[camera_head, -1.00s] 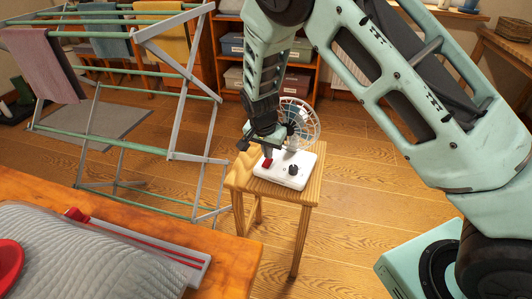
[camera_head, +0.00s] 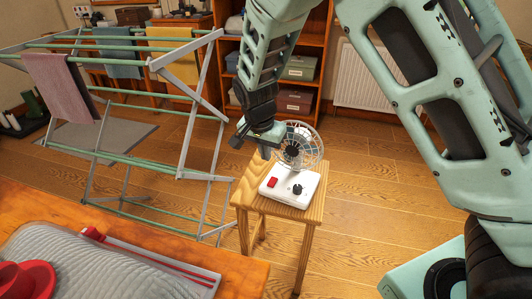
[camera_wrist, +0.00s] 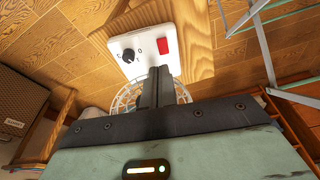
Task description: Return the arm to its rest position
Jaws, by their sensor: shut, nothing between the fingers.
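My gripper (camera_head: 266,152) is shut and empty, pointing down in the head view, just above and behind the left part of a small fan's white base. In the wrist view its closed fingers (camera_wrist: 158,72) reach towards the base and cover part of the fan. The fan (camera_head: 298,146) has a round wire cage and stands on a wooden stool (camera_head: 315,205). Its white base (camera_head: 289,188) carries a red switch (camera_head: 272,182) and a black knob (camera_head: 297,189). The switch (camera_wrist: 163,46) and knob (camera_wrist: 128,54) also show in the wrist view. A gap shows between fingertips and switch.
A drying rack (camera_head: 190,120) with towels stands to the left. A wooden table (camera_head: 240,273) with a grey quilted item (camera_head: 90,262) and a red hat-like thing (camera_head: 28,280) fills the lower left. Shelves with boxes (camera_head: 294,100) and a radiator (camera_head: 365,80) stand behind.

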